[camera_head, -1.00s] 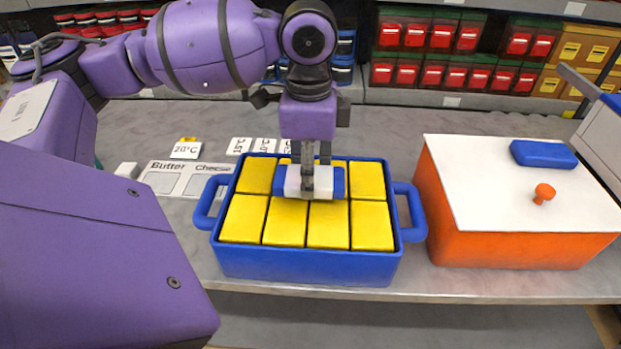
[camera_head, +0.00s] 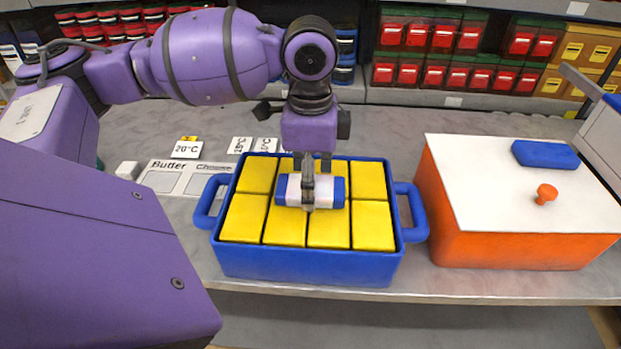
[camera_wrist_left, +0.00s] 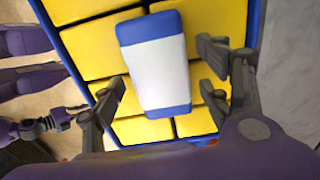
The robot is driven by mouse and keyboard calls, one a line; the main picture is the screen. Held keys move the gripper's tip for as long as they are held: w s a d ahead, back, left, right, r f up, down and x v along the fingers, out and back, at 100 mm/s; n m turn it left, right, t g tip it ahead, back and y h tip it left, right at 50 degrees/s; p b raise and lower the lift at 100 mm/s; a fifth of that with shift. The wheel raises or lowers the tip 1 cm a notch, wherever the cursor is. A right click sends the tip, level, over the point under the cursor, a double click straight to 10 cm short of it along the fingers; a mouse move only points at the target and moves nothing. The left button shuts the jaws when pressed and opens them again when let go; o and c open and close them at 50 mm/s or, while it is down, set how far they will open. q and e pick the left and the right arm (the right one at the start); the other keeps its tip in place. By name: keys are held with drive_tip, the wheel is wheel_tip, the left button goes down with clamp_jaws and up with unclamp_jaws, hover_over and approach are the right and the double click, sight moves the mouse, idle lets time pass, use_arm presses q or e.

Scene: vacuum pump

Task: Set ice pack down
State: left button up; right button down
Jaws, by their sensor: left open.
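The ice pack (camera_head: 331,191), white in the middle with blue ends, lies on the yellow blocks inside the blue container (camera_head: 307,266). In the left wrist view the ice pack (camera_wrist_left: 156,70) is between the parted fingers of my left gripper (camera_wrist_left: 165,90). A gap shows between the ice pack and each fingertip. In the head view the left gripper (camera_head: 309,185) is low over the middle of the ice pack and partly covers it. My right gripper is not in view.
An orange box (camera_head: 510,246) with a white lid stands right of the container; a blue block (camera_head: 545,154) lies on the lid. Temperature cards (camera_head: 187,149) and a butter and cheese label board (camera_head: 180,180) lie to the left. Racks of bins stand behind.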

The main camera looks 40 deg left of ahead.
use_arm(q)
wheel_tip(320, 180, up, 12)
drive_tip(key=p, duration=0.1)
idle(0.7)
